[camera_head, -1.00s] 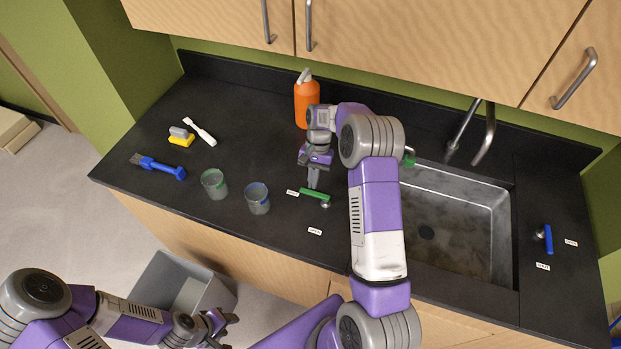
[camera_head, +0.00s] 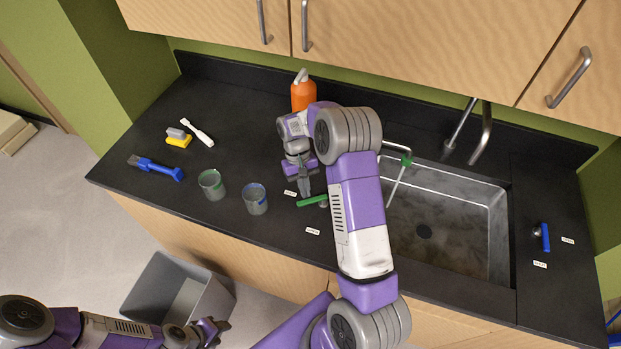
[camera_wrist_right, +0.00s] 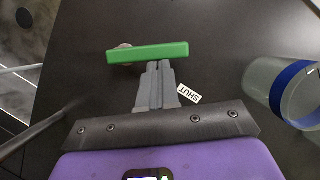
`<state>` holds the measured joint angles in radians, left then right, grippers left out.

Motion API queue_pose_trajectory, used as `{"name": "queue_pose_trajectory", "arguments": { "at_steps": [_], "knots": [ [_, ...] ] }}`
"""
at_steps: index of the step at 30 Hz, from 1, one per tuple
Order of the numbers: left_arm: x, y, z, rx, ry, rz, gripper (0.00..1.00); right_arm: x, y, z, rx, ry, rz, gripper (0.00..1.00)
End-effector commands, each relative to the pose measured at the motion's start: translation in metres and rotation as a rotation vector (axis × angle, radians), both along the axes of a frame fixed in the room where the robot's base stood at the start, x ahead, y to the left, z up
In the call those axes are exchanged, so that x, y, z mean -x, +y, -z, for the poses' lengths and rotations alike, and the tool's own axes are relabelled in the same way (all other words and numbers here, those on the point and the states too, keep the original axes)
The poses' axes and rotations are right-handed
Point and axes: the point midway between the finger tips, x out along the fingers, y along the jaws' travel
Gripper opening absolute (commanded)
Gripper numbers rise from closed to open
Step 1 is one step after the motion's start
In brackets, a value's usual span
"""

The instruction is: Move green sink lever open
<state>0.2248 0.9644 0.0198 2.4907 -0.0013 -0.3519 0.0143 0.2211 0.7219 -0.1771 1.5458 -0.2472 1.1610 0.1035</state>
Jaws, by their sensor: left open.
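The green sink lever (camera_head: 311,201) lies on the black counter left of the sink, its free end to the left, angled slightly toward the front. It points just below the SHUT label (camera_head: 290,193), away from the OPEN label (camera_head: 313,231). My right arm hides part of its pivot end. My right gripper (camera_head: 305,194) is shut and empty, its fingertips down at the lever's far side. In the right wrist view the green lever (camera_wrist_right: 148,52) lies across just beyond the shut fingertips (camera_wrist_right: 160,66), touching or nearly so. My left gripper (camera_head: 213,331) is open and empty, low in front of the counter.
Two cups, green-rimmed (camera_head: 212,185) and blue-rimmed (camera_head: 255,199), stand left of the lever. An orange bottle (camera_head: 303,95) stands behind my right gripper. The sink (camera_head: 440,225) is to the right, with a blue lever (camera_head: 545,237) beyond. A grey bin (camera_head: 160,285) stands below the counter.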

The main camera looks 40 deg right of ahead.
Motion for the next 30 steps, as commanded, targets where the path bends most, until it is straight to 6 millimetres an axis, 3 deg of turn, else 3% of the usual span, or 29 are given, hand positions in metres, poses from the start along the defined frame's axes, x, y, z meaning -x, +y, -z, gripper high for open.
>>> {"name": "queue_pose_trajectory", "arguments": {
  "at_steps": [18,30],
  "knots": [
    [0.0,0.0,0.002,0.0,0.0,0.0,0.43,0.029,0.019,0.001,0.0,0.003,-0.578,0.0],
    [0.0,0.0,0.004,0.0,0.0,0.0,0.43,0.043,0.021,0.001,-0.001,0.003,-0.828,0.0]
  ]
}}
